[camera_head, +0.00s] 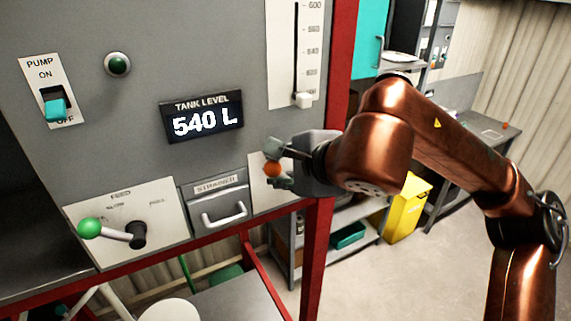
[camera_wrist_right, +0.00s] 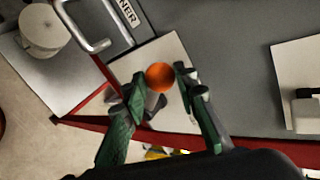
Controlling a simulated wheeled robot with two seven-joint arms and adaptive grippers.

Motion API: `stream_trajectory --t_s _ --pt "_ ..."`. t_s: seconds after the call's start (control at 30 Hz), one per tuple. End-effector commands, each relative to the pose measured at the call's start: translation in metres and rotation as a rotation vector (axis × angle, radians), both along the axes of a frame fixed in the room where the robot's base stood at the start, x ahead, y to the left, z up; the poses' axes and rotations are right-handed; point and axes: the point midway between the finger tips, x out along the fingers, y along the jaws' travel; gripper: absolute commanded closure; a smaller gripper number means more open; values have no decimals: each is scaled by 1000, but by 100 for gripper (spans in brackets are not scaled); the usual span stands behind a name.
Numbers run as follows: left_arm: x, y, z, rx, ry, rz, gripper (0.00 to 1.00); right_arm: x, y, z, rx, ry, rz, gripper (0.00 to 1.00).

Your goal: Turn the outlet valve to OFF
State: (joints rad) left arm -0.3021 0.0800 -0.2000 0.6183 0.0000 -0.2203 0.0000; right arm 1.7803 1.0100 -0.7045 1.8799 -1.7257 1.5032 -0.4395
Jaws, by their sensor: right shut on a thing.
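The outlet valve's orange knob (camera_head: 272,169) is in front of a pale plate (camera_head: 260,200) at the panel's lower right. My right gripper (camera_head: 275,166) is shut on the orange knob, with one finger above it and one below. In the right wrist view the orange knob (camera_wrist_right: 159,77) sits between the two green-and-black fingers (camera_wrist_right: 160,83), over the pale plate (camera_wrist_right: 174,50). A dark valve hub (camera_wrist_right: 155,104) shows just under the knob. Any ON or OFF marking on this plate is hidden or unreadable. My left gripper is not in view.
The strainer drawer (camera_head: 222,207) is just left of the valve, and the green-knobbed feed lever (camera_head: 110,232) is further left. The tank level display (camera_head: 203,117) reads 540 L. A red frame post (camera_head: 317,255) stands close below my right gripper. A yellow bin (camera_head: 407,210) is behind.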

Motion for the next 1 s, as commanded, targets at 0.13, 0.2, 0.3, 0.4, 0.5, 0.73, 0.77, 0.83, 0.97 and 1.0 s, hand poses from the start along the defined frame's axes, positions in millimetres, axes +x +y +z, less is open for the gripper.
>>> stream_trajectory --t_s 0.13,0.2,0.3,0.4,0.5,0.73,0.77,0.83,0.97,1.0 --pt "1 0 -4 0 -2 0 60 -3 6 -4 -57 -28 3 100" --pt "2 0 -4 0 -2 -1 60 -3 7 -5 -76 -37 2 100" --pt "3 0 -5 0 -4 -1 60 -3 8 -6 -94 -45 1 100" --pt "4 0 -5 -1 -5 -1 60 -4 9 -7 -105 -49 1 100" --pt "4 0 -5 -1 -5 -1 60 -4 9 -7 -109 -50 2 100" --pt "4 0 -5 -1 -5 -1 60 -4 9 -8 -111 -49 2 100" --pt "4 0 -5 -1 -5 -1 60 -4 9 -8 -111 -49 2 100" --pt "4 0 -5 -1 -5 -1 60 -4 9 -8 -111 -49 2 72" --pt "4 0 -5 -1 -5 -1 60 -4 9 -8 -110 -48 3 63" --pt "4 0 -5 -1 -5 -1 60 -4 9 -8 -110 -48 3 60"
